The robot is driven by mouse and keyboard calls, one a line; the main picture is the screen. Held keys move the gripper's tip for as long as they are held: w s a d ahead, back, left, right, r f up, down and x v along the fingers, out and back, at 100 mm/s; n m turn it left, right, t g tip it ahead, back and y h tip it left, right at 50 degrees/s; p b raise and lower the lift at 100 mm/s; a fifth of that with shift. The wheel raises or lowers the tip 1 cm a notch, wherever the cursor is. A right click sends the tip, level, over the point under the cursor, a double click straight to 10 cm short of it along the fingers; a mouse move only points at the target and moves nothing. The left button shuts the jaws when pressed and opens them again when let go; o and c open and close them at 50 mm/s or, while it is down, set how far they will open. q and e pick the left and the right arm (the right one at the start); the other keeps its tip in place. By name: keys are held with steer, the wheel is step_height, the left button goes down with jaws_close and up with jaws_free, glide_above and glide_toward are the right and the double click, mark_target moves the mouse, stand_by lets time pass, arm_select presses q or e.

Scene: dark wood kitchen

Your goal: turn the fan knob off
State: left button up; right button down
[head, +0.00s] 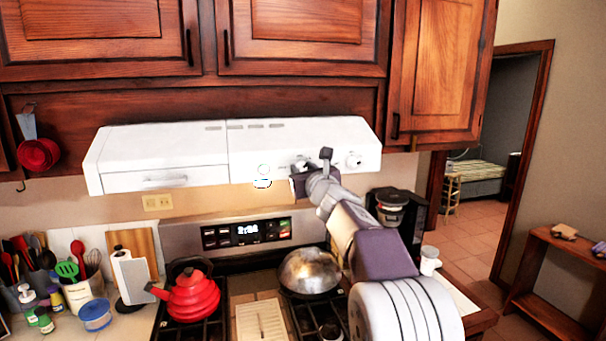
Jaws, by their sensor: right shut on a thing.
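The white range hood (165,150) hangs under the wooden cabinets, above the stove. One round white knob (354,160) shows at the right end of its front, clear of my gripper. My right gripper (302,172) is up against the hood's front, left of that knob. It is shut on another small white fan knob (301,163), which is mostly hidden by the gripper and wrist. Which way the held knob points cannot be made out. My left gripper is not in view.
A red kettle (191,296) and a covered metal pan (310,271) stand on the stove below. A coffee maker (396,212) stands right of my arm. Utensils and bottles crowd the left counter. The space before the hood's left half is free.

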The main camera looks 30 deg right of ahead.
steer(key=n+b, duration=0.1)
steer(key=n, duration=0.2)
steer(key=shift+n, duration=0.3)
steer(key=shift+n+b, duration=0.5)
steer(key=shift+n, duration=1.3)
steer(key=shift+f, duration=0.1)
steer(key=c, duration=1.1)
jaws_free()
steer(key=shift+o, duration=0.2)
steer(key=shift+s+a, duration=0.1)
